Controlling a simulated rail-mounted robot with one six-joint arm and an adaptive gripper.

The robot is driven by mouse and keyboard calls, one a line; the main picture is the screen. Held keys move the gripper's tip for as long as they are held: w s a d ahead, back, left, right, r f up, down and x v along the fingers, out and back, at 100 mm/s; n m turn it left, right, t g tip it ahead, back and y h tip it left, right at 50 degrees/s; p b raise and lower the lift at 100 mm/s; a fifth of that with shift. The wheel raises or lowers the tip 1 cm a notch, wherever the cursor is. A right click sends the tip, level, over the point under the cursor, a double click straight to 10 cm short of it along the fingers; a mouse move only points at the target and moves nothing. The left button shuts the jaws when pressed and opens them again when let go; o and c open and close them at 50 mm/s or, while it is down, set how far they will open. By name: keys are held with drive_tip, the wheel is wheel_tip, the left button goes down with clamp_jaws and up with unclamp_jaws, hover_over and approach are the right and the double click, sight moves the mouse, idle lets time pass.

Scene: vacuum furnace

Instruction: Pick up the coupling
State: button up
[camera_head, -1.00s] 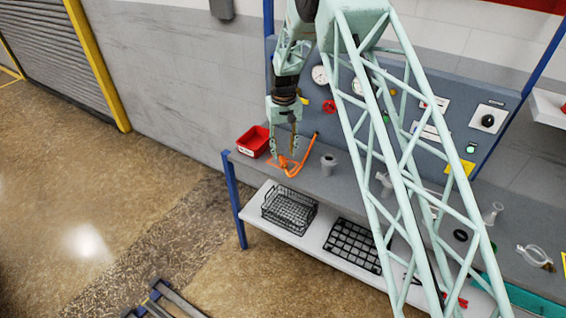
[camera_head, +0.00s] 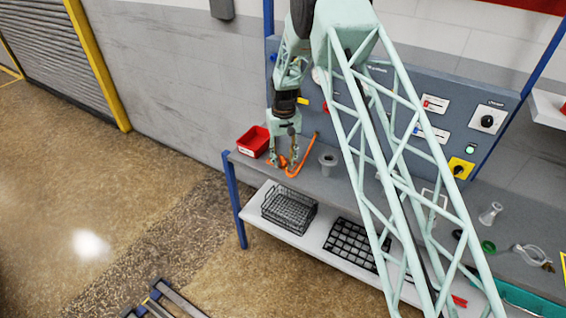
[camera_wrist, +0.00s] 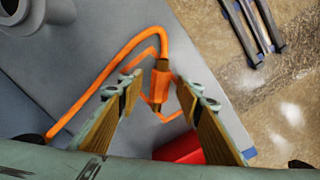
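The orange coupling (camera_wrist: 159,78) sits at the end of a curved orange hose (camera_wrist: 90,90), at the left end of the grey bench. In the wrist view it shows between the two fingertips of my gripper (camera_wrist: 157,86). The fingers are apart, with a gap visible on both sides of the coupling. In the head view my gripper (camera_head: 283,160) points down at the bench and partly hides the coupling. An orange outline marking (camera_wrist: 148,98) shows around the coupling on the bench top. How far the fingertips are above the bench is hard to tell.
A red bin (camera_head: 253,141) stands close to the left of my gripper. A grey flanged fitting (camera_head: 328,163) stands to the right. The control panel (camera_head: 400,105) rises behind. A wire basket (camera_head: 289,211) and black grid tray (camera_head: 352,245) lie on the lower shelf.

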sight(283, 161)
drive_tip(key=shift+c, duration=0.3)
drive_tip(key=c, duration=1)
drive_tip(key=shift+o, duration=0.2)
drive_tip(key=shift+r, duration=0.1)
drive_tip(key=shift+r, duration=1.7)
drive_tip(key=s+d+r+b, duration=0.1)
drive_tip(key=s+d, duration=0.3)
drive_tip(key=s, duration=1.1)
drive_tip(key=shift+s+d+r+b, duration=0.2)
drive_tip(key=shift+b, duration=0.1)
